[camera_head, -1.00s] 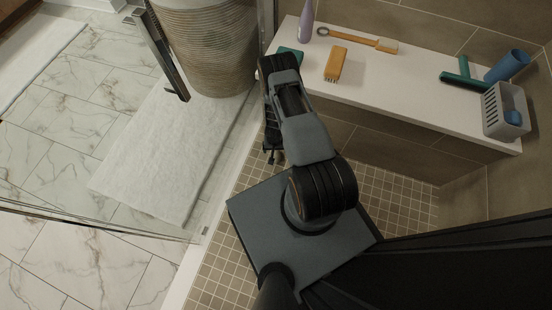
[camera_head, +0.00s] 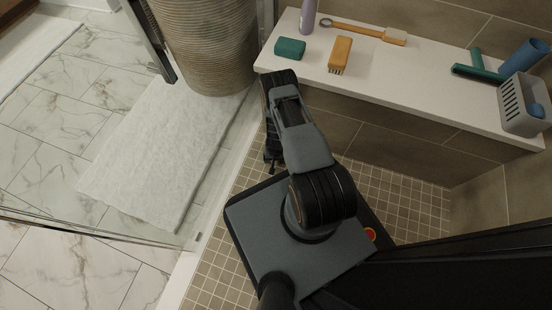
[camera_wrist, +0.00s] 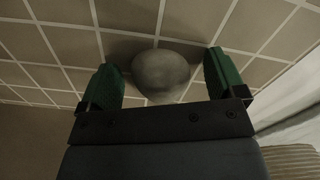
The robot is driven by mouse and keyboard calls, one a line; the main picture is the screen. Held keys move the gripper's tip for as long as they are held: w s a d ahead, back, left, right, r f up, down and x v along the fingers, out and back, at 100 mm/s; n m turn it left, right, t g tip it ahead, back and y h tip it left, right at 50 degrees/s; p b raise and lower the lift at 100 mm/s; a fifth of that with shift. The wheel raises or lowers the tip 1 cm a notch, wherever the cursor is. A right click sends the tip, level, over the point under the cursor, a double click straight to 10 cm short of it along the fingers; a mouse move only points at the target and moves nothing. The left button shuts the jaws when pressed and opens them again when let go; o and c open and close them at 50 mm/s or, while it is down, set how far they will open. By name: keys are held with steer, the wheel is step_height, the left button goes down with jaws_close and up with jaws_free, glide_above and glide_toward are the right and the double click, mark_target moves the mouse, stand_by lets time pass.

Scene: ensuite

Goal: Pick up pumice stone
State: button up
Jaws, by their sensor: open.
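A grey, rounded stone (camera_wrist: 161,75), which looks like the pumice stone, lies on the tiled shower floor in the wrist view. My gripper (camera_wrist: 164,82) is open, with one green finger to the left of the stone and one to the right. Gaps show between the stone and both fingers, and the near edge of the stone is close to the dark palm bar. In the head view my gripper (camera_head: 271,158) points down beside the shelf, over the small-tile floor. The stone is hidden there.
A white shelf (camera_head: 400,85) runs along the wall, holding a teal block (camera_head: 290,48), an orange brush (camera_head: 340,54), a long-handled brush (camera_head: 365,32), a green squeegee (camera_head: 478,68) and a grey basket (camera_head: 522,104). A glass panel edge and white mat (camera_head: 160,150) lie left.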

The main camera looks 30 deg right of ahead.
steer(key=c, duration=1)
